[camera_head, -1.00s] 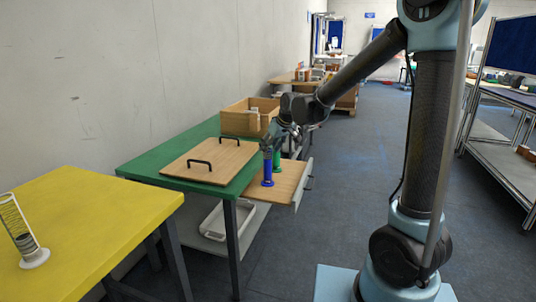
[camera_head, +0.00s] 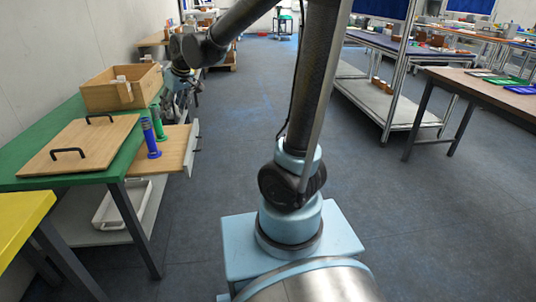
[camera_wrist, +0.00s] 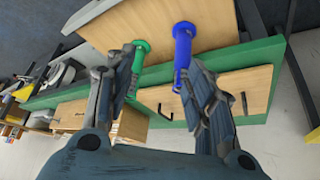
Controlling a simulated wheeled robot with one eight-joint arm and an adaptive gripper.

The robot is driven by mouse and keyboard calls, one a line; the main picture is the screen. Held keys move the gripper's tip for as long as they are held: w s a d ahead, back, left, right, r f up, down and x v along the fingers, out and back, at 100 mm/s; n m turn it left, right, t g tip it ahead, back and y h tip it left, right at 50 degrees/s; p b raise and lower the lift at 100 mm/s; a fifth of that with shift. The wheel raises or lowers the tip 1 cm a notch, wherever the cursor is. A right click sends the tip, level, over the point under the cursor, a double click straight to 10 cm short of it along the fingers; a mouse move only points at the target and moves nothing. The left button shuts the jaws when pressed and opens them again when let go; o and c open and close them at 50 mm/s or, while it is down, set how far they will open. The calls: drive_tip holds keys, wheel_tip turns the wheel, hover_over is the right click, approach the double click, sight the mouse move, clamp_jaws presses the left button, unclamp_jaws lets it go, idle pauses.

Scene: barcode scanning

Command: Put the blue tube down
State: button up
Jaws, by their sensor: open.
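The blue tube (camera_head: 150,138) stands upright on the pulled-out wooden drawer board (camera_head: 173,152). A green tube (camera_head: 158,122) stands just behind it on the same board. My gripper (camera_head: 178,98) is beyond the tubes in the head view, apart from the blue tube. In the wrist view my gripper (camera_wrist: 160,80) has its fingers spread, with nothing held between them. There the blue tube (camera_wrist: 182,48) shows close to the right finger in the picture, and the green tube (camera_wrist: 137,68) close to the left finger, which partly overlaps it.
A green table (camera_head: 30,150) carries a wooden board (camera_head: 85,140) with two black handles and an open wooden box (camera_head: 110,97). A white tray (camera_head: 115,208) lies on the shelf below. A yellow table (camera_head: 20,215) is at lower left.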

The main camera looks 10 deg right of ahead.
drive_tip(key=s+d+f+m+h, duration=0.15)
drive_tip(key=s+d, duration=0.35)
drive_tip(key=d, duration=0.5)
drive_tip(key=s+d+f+m+h, duration=0.1)
drive_tip(key=s+d+m, duration=0.3)
drive_tip(key=d, duration=0.6)
drive_tip(key=s+d+f+m+g+h, duration=0.1)
drive_tip(key=s+d+f, duration=0.3)
drive_tip(key=s+d, duration=0.2)
drive_tip(key=s+d+f+m+g, duration=0.1)
drive_tip(key=s+d+f, duration=0.3)
drive_tip(key=s, duration=0.7)
drive_tip(key=shift+d+f+m+h, duration=0.4)
drive_tip(key=shift+d+m, duration=0.15)
drive_tip(key=shift+d, duration=0.6)
drive_tip(key=shift+w, duration=0.1)
